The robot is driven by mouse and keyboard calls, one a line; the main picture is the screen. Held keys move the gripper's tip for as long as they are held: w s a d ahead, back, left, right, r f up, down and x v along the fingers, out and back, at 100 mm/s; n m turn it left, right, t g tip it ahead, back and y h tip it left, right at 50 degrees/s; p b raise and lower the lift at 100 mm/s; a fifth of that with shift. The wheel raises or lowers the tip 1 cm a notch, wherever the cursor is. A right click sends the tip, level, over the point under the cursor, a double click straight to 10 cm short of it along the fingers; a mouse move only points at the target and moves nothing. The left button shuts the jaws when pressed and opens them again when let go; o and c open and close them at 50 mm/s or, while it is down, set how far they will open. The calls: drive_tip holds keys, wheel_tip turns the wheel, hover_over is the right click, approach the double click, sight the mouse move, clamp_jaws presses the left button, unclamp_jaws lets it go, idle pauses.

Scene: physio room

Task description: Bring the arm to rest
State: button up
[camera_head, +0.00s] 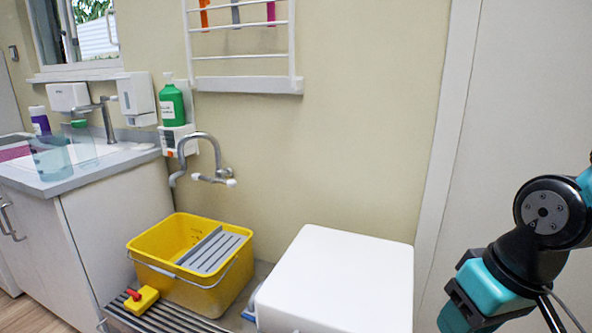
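My arm (520,250), teal and black, shows at the right edge and lower right corner. A round black joint (543,211) sits at its upper bend, and a teal link (488,286) slopes down to the left from it. A dark cable hangs beside the links. My gripper's fingers do not show, so what they hold, if anything, is hidden. The visible part of the arm appears apart from the things around it.
A white box-like unit (345,270) stands left of my arm. Beyond it a yellow bucket (160,260) stands on a slatted grate (165,318) under a wall tap (205,150). A sink counter (95,170) with bottles is at left. Plain wall (550,80) lies behind my arm.

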drive_tip(key=s+a+r+n+g+y+p, duration=0.1)
drive_tip(key=s+a+r+n+g+y, duration=0.1)
drive_tip(key=s+a+r+n, duration=0.35)
wheel_tip(320, 180, up, 13)
drive_tip(key=s+a+m+p, duration=0.1)
drive_tip(key=p, duration=1.2)
drive_tip(key=shift+s, duration=0.4)
drive_tip(key=shift+a, duration=0.1)
